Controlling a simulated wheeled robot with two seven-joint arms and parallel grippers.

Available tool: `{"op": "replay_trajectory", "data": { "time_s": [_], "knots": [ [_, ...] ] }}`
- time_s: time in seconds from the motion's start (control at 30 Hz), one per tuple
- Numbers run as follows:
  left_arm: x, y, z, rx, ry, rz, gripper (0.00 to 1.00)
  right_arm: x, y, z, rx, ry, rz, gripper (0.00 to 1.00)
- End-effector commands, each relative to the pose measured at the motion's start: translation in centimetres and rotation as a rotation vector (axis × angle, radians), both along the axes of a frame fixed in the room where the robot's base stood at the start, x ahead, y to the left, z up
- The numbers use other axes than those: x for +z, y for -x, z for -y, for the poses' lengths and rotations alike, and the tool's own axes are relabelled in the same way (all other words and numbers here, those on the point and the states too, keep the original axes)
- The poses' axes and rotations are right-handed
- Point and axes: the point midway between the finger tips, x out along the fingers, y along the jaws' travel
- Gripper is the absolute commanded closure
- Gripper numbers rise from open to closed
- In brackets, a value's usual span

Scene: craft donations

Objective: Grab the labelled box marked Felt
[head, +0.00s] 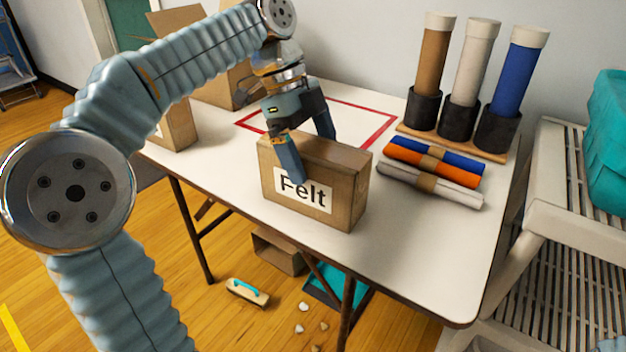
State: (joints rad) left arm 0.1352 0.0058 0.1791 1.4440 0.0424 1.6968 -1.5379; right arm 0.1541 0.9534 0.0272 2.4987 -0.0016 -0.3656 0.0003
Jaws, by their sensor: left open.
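The Felt box (345,190) is a brown cardboard box with a white label reading "Felt" on its front. It stands upright on the white table (440,255), close to the front edge. My left gripper (309,158) is open and comes down over the box from above. One finger is in front of the box's front face and covers part of the label. The other finger is at the far side, its tip partly hidden behind the box. I cannot tell whether either finger touches the cardboard. My right gripper is not in view.
A red taped outline (378,133) lies behind the box. Rolled felt bundles (432,162) lie to the right, before three upright tubes (470,62) in black holders. Other cardboard boxes (178,125) stand at the left. A shelf rack (575,215) stands right of the table. A brush (248,292) lies on the floor.

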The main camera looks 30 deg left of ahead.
Motion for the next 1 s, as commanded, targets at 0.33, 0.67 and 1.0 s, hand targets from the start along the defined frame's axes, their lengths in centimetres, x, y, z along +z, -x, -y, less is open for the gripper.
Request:
{"op": "replay_trajectory", "data": {
  "time_s": [0.33,0.67,1.0],
  "knots": [
    [-2.3,0.0,1.0,0.000,0.000,0.001,0.00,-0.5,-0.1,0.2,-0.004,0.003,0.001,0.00],
    [-2.3,0.0,0.9,0.000,0.000,0.001,0.38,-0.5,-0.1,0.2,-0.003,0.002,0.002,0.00],
    [-2.2,0.0,0.9,0.000,0.000,0.001,0.66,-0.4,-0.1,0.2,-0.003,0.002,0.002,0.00]
  ]
}}
